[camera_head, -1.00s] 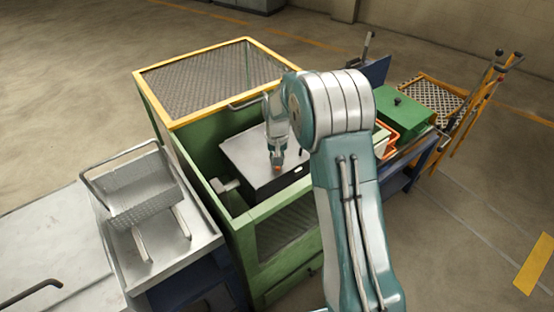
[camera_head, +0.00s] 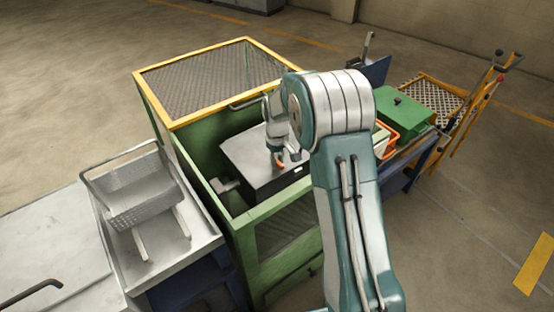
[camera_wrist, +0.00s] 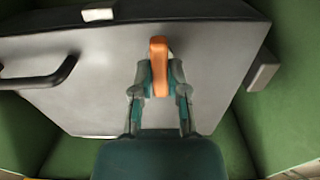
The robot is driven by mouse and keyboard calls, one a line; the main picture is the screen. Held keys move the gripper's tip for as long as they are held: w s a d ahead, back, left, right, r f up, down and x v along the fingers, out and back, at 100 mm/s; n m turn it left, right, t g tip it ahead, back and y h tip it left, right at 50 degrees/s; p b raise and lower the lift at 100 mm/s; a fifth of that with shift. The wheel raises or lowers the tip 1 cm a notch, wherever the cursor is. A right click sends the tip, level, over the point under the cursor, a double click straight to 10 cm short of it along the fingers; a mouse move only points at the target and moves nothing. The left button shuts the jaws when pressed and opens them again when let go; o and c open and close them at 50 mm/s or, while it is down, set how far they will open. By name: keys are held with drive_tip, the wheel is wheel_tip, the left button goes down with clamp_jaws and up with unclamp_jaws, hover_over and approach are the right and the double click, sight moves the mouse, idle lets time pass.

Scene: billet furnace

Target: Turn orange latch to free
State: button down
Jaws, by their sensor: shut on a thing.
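The orange latch (camera_wrist: 159,52) is on the grey front face of a dark box, the furnace (camera_wrist: 215,62), in the wrist view. It stands upright in that picture, its upper end clear of the fingers. My gripper (camera_wrist: 160,84) is shut on the latch's lower part, one finger on each side. In the head view a bit of the orange latch (camera_head: 280,162) shows at the tip of my gripper (camera_head: 277,156), against the furnace (camera_head: 250,155) inside the green cabinet. My arm hides part of the scene to the right.
A black handle (camera_wrist: 42,78) is left of the latch on the same face. The green cabinet (camera_head: 207,180) with a yellow-framed mesh top (camera_head: 215,78) surrounds the furnace. A wire basket (camera_head: 135,190) stands left; a green box (camera_head: 402,117) stands right.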

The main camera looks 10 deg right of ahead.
drive_tip(key=shift+w, duration=0.15)
drive_tip(key=c, duration=0.6)
unclamp_jaws()
drive_tip(key=shift+c, duration=0.2)
wheel_tip(320, 180, up, 12)
drive_tip(key=shift+a, duration=0.1)
